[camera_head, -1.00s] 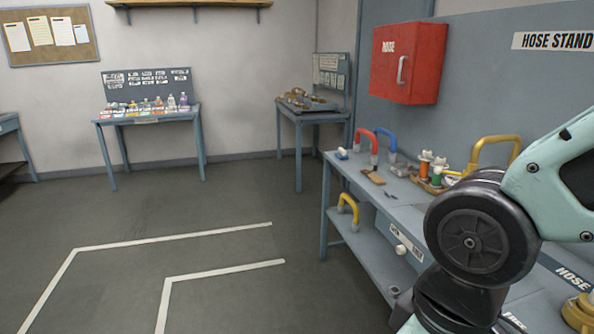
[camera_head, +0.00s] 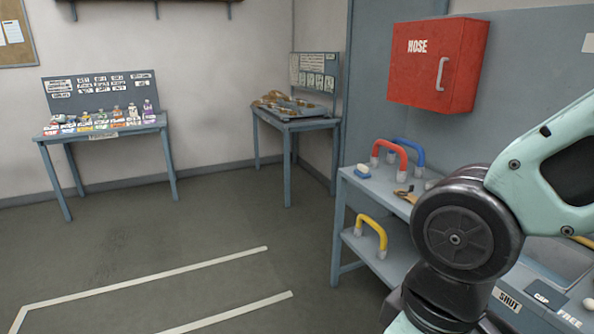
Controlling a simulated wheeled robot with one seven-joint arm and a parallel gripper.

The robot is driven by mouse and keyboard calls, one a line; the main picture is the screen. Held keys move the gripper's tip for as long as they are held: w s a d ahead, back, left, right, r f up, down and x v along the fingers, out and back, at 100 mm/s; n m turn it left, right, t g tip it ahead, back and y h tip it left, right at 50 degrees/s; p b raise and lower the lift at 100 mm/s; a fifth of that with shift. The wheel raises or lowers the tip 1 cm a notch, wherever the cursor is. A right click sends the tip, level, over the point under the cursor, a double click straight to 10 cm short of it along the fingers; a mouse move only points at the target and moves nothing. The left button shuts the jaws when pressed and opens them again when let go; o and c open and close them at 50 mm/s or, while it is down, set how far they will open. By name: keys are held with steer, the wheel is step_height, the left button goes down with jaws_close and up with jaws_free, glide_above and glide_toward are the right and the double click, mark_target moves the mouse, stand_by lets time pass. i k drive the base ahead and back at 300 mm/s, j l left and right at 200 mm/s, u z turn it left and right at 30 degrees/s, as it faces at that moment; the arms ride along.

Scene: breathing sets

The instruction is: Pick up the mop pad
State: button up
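I cannot make out a mop pad for certain in this view. A small blue and white block (camera_head: 362,171) lies at the left end of the hose bench top (camera_head: 350,181); it is too small to identify. Tan items (camera_head: 272,99) and a flat grey piece (camera_head: 300,107) lie on the corner table (camera_head: 327,123), also too small to name. My arm fills the right side and hides much of the hose bench. My gripper is out of view.
A red HOSE box (camera_head: 425,75) hangs above the bench. Red (camera_head: 400,152) and blue (camera_head: 412,146) hoops stand on it; a yellow hoop (camera_head: 373,230) is on its lower shelf. A bottle table (camera_head: 155,122) stands at left. The middle floor is clear.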

mark_target(362, 171)
steer(key=i+j+z, duration=0.1)
steer(key=i+j, duration=0.15)
steer(key=i, duration=0.35)
steer(key=i+j+z, duration=0.15)
steer(key=i+j, duration=0.2)
steer(key=i, duration=0.25)
steer(key=i+j+z, duration=0.1)
steer(key=i+j, duration=0.25)
steer(key=i, duration=0.2)
steer(key=i+j+z, duration=0.1)
steer(key=i+j, duration=0.35)
steer(key=i, duration=0.15)
steer(key=i+l, duration=0.35)
steer(key=l, duration=0.15)
steer(key=i+l+z, duration=0.1)
steer(key=i+l, duration=0.25)
steer(key=l, duration=0.1)
